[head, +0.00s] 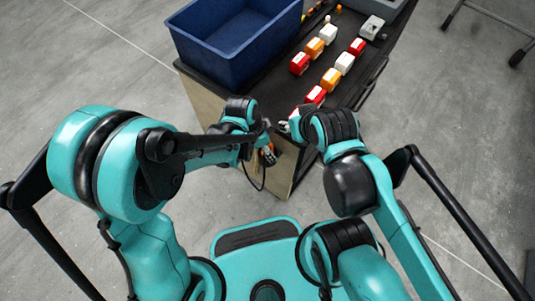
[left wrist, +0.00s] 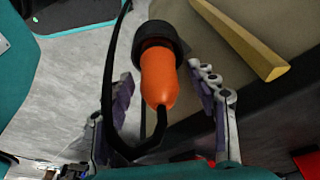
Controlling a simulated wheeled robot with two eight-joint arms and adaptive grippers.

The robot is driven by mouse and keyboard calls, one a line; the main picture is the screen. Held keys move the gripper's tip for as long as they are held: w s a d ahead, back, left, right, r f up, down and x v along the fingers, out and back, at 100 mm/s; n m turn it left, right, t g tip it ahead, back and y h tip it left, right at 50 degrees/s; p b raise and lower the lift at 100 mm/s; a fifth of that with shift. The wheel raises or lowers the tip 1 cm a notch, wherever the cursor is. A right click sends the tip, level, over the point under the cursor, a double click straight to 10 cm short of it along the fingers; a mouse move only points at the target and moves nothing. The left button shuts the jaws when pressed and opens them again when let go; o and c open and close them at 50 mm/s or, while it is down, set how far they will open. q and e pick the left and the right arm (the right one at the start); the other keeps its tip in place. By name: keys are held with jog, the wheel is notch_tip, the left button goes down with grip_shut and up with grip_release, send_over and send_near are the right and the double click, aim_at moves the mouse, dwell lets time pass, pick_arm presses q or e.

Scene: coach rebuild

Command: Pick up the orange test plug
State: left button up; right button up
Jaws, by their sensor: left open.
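The orange test plug (left wrist: 158,80) has a black collar and a black cable. In the left wrist view it is between the two fingers of my left gripper (left wrist: 162,95), which is open, with a visible gap to the right finger. The cable loops down past the left finger. In the head view the plug (head: 269,156) is a small orange spot beside the cabinet's near end, partly hidden by my left gripper. My right gripper (head: 284,126) is over the cabinet's near edge, mostly hidden by its own wrist; its jaws are unclear.
The dark-topped cabinet (head: 283,83) carries a blue bin (head: 235,45) and rows of red, orange and white blocks (head: 332,78). A grey device (head: 371,27) stands at the far end. A yellow bar (left wrist: 245,40) is near the plug. Open floor lies on both sides.

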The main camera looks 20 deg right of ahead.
pick_arm(q)
grip_shut()
